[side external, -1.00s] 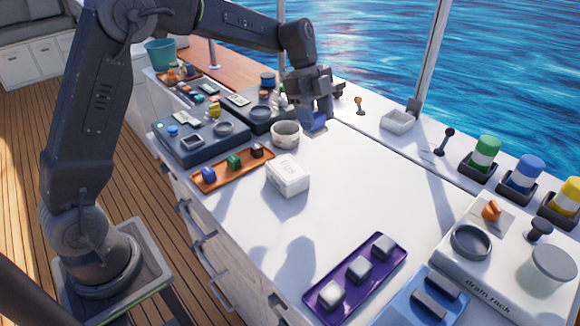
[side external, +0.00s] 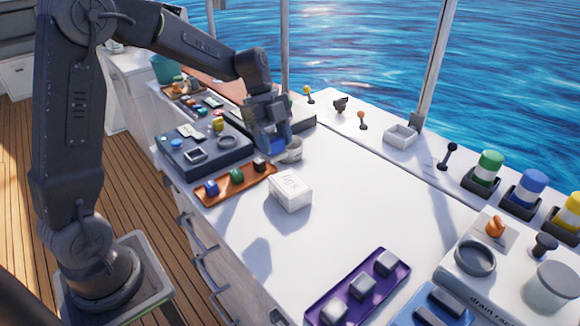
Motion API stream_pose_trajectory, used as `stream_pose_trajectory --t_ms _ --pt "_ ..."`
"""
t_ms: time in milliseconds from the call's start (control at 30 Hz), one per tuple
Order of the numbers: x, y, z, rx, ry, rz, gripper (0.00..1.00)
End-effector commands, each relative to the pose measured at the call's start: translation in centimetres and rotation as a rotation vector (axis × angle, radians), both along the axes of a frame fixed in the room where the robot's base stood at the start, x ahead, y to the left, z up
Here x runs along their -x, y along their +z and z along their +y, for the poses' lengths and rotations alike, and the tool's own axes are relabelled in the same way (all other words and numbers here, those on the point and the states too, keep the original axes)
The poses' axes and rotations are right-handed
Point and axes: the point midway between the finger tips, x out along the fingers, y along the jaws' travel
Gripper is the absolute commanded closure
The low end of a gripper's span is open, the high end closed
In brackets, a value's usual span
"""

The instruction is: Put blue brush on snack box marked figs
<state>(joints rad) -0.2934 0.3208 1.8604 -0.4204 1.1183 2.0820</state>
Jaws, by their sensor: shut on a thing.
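The white snack box (side external: 290,191) stands on the white counter in the middle of the view, with lettering on its top that reads like "figs". My gripper (side external: 272,143) points down behind it, toward the back, above the counter and apart from the box. It is shut on a blue thing (side external: 276,147), which I take for the blue brush. The fingers hide most of it, so its shape is unclear.
A white round cup (side external: 292,154) stands just beside and partly behind my gripper. An orange tray (side external: 208,199) with several small blocks lies left of the box. A purple tray (side external: 346,312) lies in front. The counter right of the box is clear.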

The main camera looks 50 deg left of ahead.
Motion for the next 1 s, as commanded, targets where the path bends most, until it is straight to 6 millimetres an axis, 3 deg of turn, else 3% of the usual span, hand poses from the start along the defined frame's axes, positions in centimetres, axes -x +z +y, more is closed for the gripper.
stream_pose_trajectory --t_ms 100,267,600,1000 --pt "-1.0 -1.3 -2.0 0.001 -0.003 0.002 0.74" --pt "-1.7 -2.1 -3.2 0.000 0.000 0.000 0.74" --pt "-1.8 -6.0 -3.3 0.001 0.001 0.002 0.74" --pt "-1.8 -6.5 -3.2 0.000 0.001 -0.001 0.74"
